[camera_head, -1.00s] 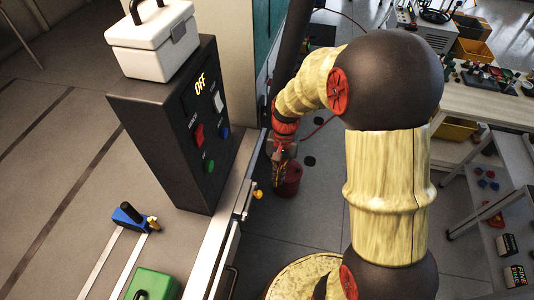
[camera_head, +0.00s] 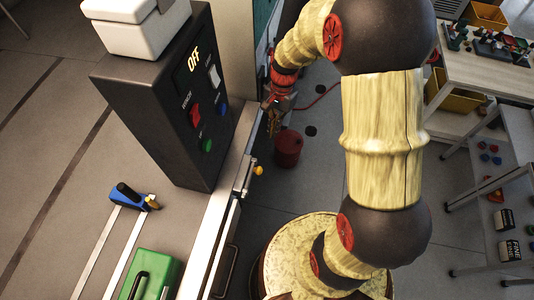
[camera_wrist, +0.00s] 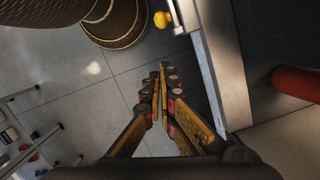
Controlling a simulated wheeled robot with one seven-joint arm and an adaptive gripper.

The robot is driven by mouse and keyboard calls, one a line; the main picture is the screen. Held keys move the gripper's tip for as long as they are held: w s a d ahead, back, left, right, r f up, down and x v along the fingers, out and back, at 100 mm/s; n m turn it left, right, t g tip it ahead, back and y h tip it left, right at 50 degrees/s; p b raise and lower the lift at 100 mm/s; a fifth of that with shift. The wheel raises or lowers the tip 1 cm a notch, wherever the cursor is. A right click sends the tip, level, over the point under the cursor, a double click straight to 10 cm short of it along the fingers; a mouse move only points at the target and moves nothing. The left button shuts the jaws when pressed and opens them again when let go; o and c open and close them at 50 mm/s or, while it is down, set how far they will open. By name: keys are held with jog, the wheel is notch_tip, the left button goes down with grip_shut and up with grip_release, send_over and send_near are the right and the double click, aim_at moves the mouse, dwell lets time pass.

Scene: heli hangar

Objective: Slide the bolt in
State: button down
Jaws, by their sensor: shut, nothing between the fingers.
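The bolt (camera_head: 247,178) is a metal slide bolt with a yellow knob, mounted on the pale edge of the long counter. In the wrist view, its yellow knob (camera_wrist: 162,19) shows at the top, beside the metal edge. My gripper (camera_head: 270,122) is beyond the bolt in the head view, near the cabinet's far corner, partly hard to make out. In the wrist view my gripper (camera_wrist: 163,68) is shut and empty, with its fingertips over the floor, apart from the knob. The bolt's far end is not clear.
A black control box (camera_head: 165,110) reading OFF stands on the counter beside the bolt, with a white case (camera_head: 135,28) on top. A red can (camera_head: 288,149) stands on the floor behind. A green case (camera_head: 148,275) and a blue clamp (camera_head: 128,195) lie left. Shelves stand right.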

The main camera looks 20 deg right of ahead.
jog(key=s+a+f, duration=0.1)
jog(key=a+f, duration=0.1)
jog(key=f, duration=0.3)
jog(key=s+a+f+b, duration=0.1)
jog(key=s+a+f, duration=0.1)
jog(key=f, duration=0.4)
jog(key=shift+s+a+f, duration=0.15)
jog(key=shift+a+f, duration=0.05)
jog(key=shift+f, duration=0.1)
jog(key=s+a+p, duration=0.1)
jog(key=s+a, duration=0.2)
jog(key=s, duration=0.2)
jog(key=shift+a, duration=0.3)
jog(key=w+d+r+p, duration=0.1)
jog(key=d+r, duration=0.1)
jog(key=r, duration=0.3)
jog(key=w+d+r+p, duration=0.1)
jog(key=w+d+r, duration=0.1)
jog(key=r, duration=0.4)
jog(key=shift+w+d+r+p, duration=0.2)
jog(key=shift+d+r+p, duration=0.05)
jog(key=shift+r+p, duration=0.1)
